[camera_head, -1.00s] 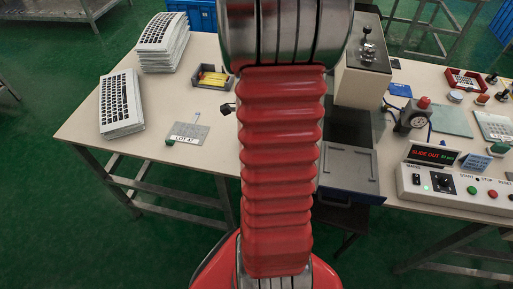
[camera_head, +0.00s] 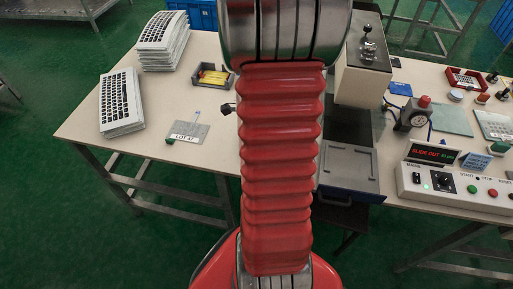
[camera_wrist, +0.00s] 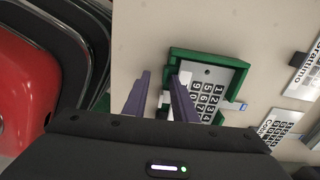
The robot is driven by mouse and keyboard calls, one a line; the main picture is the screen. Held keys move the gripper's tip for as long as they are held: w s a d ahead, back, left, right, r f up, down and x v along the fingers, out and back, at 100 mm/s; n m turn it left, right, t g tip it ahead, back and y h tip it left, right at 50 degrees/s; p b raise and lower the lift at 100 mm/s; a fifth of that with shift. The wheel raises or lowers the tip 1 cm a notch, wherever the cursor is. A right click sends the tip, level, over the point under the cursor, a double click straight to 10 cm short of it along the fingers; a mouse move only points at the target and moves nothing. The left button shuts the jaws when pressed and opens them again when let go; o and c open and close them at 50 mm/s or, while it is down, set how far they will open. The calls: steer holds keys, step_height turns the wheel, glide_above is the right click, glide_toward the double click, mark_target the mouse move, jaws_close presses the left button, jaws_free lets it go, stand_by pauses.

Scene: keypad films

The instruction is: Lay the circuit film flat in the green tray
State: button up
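In the wrist view, the green tray (camera_wrist: 242,78) lies on the pale table, partly hidden by my gripper. A grey sheet with black number keys (camera_wrist: 207,90) lies inside its walls. A small blue tab (camera_wrist: 243,106) shows at the tray's right side; I cannot tell whether it belongs to a circuit film in the tray. My gripper (camera_wrist: 159,76) has two purple fingers apart, over the tray's left side. A small white patch shows between them, and I see nothing clearly held. In the head view my red arm hides the gripper and the tray.
Stacks of keypad sheets (camera_head: 121,102) stand on the left table, near a grey LOT 47 plate (camera_head: 186,131) and a dark bin (camera_head: 214,76). A press (camera_head: 361,75) stands right of my arm. The left table's front is clear.

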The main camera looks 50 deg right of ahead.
steer(key=shift+r, duration=0.15)
step_height(320, 180, up, 14)
steer(key=shift+f, duration=0.25)
stand_by(0.5)
stand_by(0.9)
steer(key=w+a+r+n+t, duration=0.1)
steer(key=a+r+n, duration=0.4)
steer(key=a+n, duration=1)
steer(key=w+a+r+n+t, duration=0.1)
steer(key=a+r+n+t, duration=0.3)
steer(key=a+n, duration=1.1)
steer(key=shift+w+r+n+t, duration=0.3)
steer(key=shift+r+n, duration=0.2)
steer(key=shift+r, duration=0.2)
